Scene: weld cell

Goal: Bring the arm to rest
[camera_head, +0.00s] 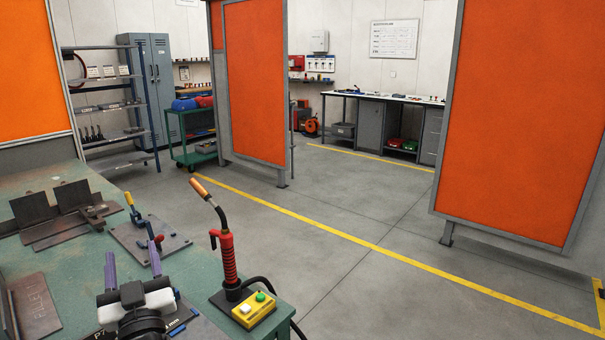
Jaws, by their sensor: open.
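My gripper (131,252) is at the lower left of the head view, over the green workbench (80,253). Its two purple fingers stand well apart, and I see nothing between them. The white and black gripper body and wrist are below the fingers, cut off by the bottom edge. The rest of my arm is out of view.
A steel plate with toggle clamps (172,238) lies just beyond my fingers. A red-handled welding torch (228,258) stands to the right, beside a yellow button box (254,311). Steel plates (62,217) lie left. Orange screens (257,82) stand behind; open floor lies right.

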